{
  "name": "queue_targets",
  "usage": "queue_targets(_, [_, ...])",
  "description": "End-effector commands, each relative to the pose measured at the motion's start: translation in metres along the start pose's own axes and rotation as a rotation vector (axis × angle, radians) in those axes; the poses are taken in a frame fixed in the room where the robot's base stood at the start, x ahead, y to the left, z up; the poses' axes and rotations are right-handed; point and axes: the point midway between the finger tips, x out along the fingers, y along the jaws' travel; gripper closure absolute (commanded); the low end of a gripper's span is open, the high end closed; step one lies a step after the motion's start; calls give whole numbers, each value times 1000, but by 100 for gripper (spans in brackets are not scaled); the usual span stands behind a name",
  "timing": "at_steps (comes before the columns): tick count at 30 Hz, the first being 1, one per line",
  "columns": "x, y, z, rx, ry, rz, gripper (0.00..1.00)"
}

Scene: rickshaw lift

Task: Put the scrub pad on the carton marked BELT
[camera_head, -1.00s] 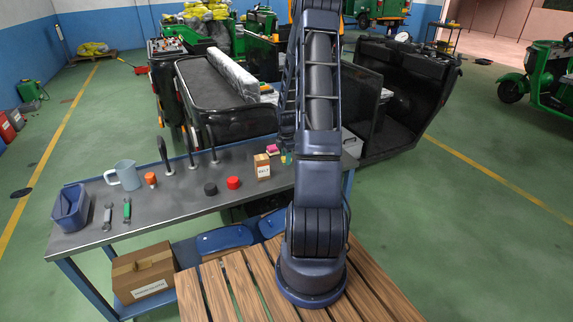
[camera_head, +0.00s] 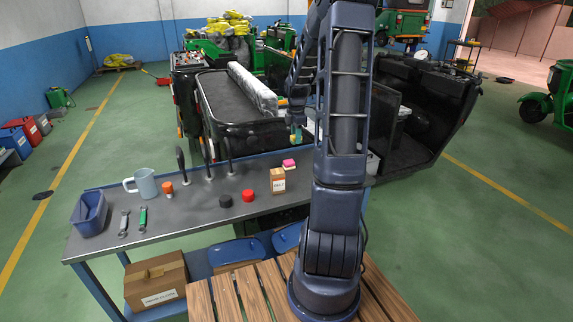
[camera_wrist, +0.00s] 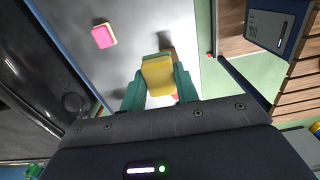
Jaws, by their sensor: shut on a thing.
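The scrub pad (camera_wrist: 157,76) is yellow and is held between the green fingers of my gripper (camera_wrist: 158,88) in the wrist view. In the head view my gripper (camera_head: 296,134) is raised above the back edge of the bench, and the pad shows only as a small yellowish patch there. The brown carton marked BELT (camera_head: 278,182) stands upright on the bench, in front of and below my gripper. In the wrist view a brown edge, likely the carton (camera_wrist: 168,50), shows beyond the pad, mostly hidden by it.
A pink block (camera_head: 289,164) lies behind the carton. A red lid (camera_head: 248,196) and a black one (camera_head: 226,201) lie left of it. Upright black levers (camera_head: 206,160), a mug (camera_head: 144,184) and a blue bin (camera_head: 90,213) stand farther left. A black vehicle body (camera_head: 240,105) is behind the bench.

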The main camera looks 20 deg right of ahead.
Motion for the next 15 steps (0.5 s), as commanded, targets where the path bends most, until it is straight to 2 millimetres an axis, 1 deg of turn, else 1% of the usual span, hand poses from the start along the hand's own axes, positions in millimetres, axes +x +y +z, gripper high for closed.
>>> queue_targets(1, [-14,1,-14,-8,-2,6,91])
queue_targets(3, [-31,1,-31,-16,-3,5,91])
queue_targets(6, [-52,-2,-54,-25,-2,5,91])
queue_targets(9, [-67,-4,-72,-34,-1,3,91])
queue_targets(12, [-76,-7,-83,-38,0,1,91])
queue_targets(15, [-73,-8,-87,-39,1,-2,91])
